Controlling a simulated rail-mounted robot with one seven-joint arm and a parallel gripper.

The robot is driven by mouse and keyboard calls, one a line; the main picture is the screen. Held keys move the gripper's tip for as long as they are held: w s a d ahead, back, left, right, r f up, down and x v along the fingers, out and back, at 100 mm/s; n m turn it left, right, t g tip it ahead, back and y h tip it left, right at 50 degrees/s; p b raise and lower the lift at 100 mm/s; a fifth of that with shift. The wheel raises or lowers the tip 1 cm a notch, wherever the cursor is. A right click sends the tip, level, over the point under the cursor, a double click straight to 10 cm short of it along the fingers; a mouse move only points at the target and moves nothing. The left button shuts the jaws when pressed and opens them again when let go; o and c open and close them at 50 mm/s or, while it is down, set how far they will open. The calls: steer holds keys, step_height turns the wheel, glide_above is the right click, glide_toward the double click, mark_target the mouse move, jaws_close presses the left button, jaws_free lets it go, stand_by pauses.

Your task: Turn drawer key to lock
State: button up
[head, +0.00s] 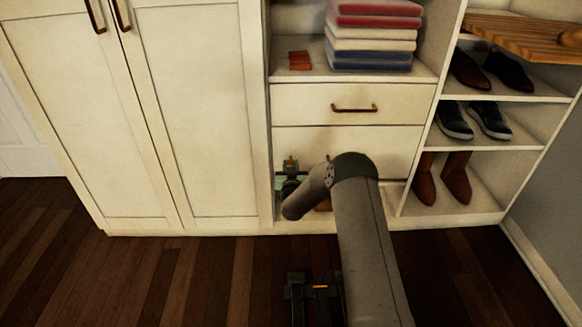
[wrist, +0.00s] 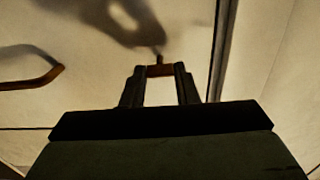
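The small brass-brown key (wrist: 160,71) shows in the wrist view with its bow between my fingertips and its dark shaft pointing at the pale drawer front. My gripper (wrist: 161,76) has a finger on each side of the bow, and both fingers appear to touch it. How far the key is turned cannot be told. In the head view my gripper (head: 290,183) is low at the left end of the lower drawer (head: 300,142), partly hidden by my arm. A tiny brass-coloured piece (head: 291,163) shows just above it.
The upper drawer (head: 300,103) is closed, with a brown handle (head: 354,109). A drawer handle (wrist: 30,78) is left in the wrist view. Tall cabinet doors (head: 190,110) stand left, shoe shelves (head: 500,97) right. Folded clothes (head: 370,45) lie above. The wood floor (head: 180,280) is clear left.

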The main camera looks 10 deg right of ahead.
steer(key=shift+n, duration=0.5)
steer(key=n+b, duration=0.6)
steer(key=n, duration=1)
steer(key=shift+a+n+b, duration=0.1)
steer(key=shift+n+b, duration=0.25)
steer(key=shift+n, duration=0.05)
steer(key=o, duration=1)
steer(key=s+a+p, duration=0.2)
steer(key=s+p, duration=0.3)
steer(key=s, duration=1.2)
steer(key=shift+s, duration=0.15)
